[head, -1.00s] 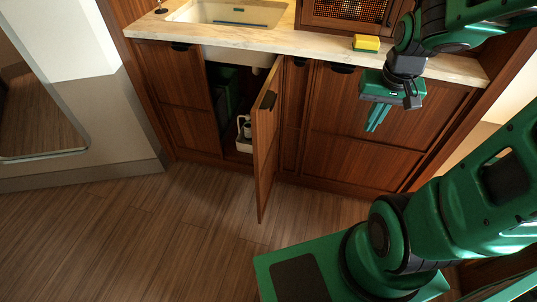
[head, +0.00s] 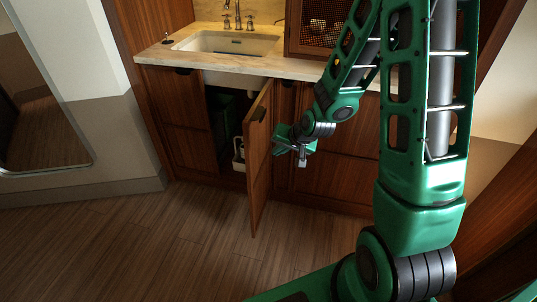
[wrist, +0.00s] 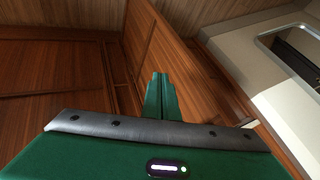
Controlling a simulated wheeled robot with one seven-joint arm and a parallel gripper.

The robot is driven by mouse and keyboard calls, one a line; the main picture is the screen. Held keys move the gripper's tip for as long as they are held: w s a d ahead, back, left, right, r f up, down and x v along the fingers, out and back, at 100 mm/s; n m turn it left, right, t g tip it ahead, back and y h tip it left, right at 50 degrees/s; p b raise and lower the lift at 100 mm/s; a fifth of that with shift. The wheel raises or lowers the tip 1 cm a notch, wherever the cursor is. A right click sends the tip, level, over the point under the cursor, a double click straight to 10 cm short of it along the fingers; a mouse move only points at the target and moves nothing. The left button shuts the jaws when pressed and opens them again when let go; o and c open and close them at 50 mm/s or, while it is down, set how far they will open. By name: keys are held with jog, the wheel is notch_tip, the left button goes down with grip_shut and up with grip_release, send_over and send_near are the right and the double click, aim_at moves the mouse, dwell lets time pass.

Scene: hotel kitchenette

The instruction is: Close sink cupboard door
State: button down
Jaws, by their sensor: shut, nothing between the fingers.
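The sink cupboard door (head: 258,165) is brown wood and stands open, swung out from the cabinet front. It has a dark handle (head: 259,114) near its top. The dark cupboard opening (head: 222,125) shows to its left, under the sink. My gripper (head: 278,148) is to the right of the door, close against its face in the head view; I cannot tell whether it touches. In the wrist view, its green fingers (wrist: 161,95) are together and empty, with the wooden door panel (wrist: 190,65) just ahead of them.
A white caddy (head: 239,150) stands inside the cupboard opening. The pale countertop (head: 215,63) with the sink (head: 228,43) runs above. A mirror (head: 40,105) is on the left wall. The wooden floor (head: 160,240) in front of the cabinet is clear.

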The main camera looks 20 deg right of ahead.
send_near(254, 158)
notch_tip(254, 158, down, 3)
jog(key=d, duration=0.2)
jog(key=shift+w+a, duration=0.55)
jog(key=shift+a, duration=0.2)
jog(key=shift+w+a, duration=0.55)
jog(key=shift+a, duration=0.2)
